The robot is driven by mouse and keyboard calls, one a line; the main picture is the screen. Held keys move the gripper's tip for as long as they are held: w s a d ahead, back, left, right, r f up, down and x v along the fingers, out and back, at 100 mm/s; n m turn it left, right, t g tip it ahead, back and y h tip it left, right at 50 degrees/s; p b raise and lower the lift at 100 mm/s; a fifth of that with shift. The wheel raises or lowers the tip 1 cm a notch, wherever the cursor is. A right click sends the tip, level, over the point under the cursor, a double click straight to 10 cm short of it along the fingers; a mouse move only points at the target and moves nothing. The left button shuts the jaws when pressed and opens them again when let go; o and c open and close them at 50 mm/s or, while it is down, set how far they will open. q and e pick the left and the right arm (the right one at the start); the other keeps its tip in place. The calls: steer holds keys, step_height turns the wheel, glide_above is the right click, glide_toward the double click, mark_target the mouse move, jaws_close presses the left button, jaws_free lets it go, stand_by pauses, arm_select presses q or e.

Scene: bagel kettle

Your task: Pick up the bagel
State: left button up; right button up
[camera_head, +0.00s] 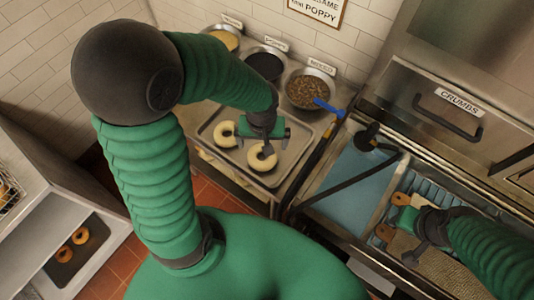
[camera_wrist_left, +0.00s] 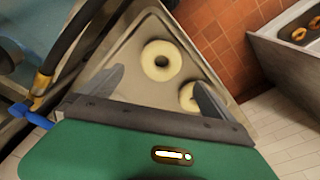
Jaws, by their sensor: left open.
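Two pale ring bagels lie on a metal tray (camera_head: 287,160). The nearer bagel (camera_head: 262,157) is right below my left gripper (camera_head: 262,146); the other bagel (camera_head: 225,133) lies to its left. In the left wrist view my left gripper (camera_wrist_left: 160,79) has its two fingers spread and empty. The nearer bagel (camera_wrist_left: 162,60) appears between and beyond the fingertips; the other bagel (camera_wrist_left: 187,96) is partly hidden behind the right finger. My right gripper (camera_head: 420,250) is over the sink area at the right, by wooden handles; its jaws are unclear.
Bowls of toppings, including a seed bowl (camera_head: 308,90) with a blue scoop (camera_head: 328,107), stand behind the tray. A kettle of blue water (camera_head: 345,180) is at its right. An oven tray (camera_head: 75,250) with browned bagels is at the lower left.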

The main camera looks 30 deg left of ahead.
arm_select(q)
steer(key=f, duration=0.2)
steer(key=f+b, duration=0.1)
steer(key=f, duration=0.1)
steer(key=w+f, duration=0.1)
steer(key=f, duration=0.1)
steer(key=shift+f, duration=0.25)
steer(key=f, duration=0.2)
steer(key=a+f+b, duration=0.1)
steer(key=a+f, duration=0.1)
steer(key=f, duration=0.1)
steer(key=shift+w+f, duration=0.3)
steer(key=shift+f, duration=0.05)
steer(key=shift+w+d, duration=0.2)
steer(key=shift+d, duration=0.2)
steer(key=shift+s, duration=0.1)
steer(key=c, duration=0.5)
steer(key=shift+a, duration=0.25)
steer(key=c, duration=0.6)
arm_select(e)
steer(key=x, duration=0.3)
steer(key=shift+s+a, duration=0.1)
steer(key=shift+s, duration=0.2)
arm_select(q)
steer(key=shift+r, duration=0.1)
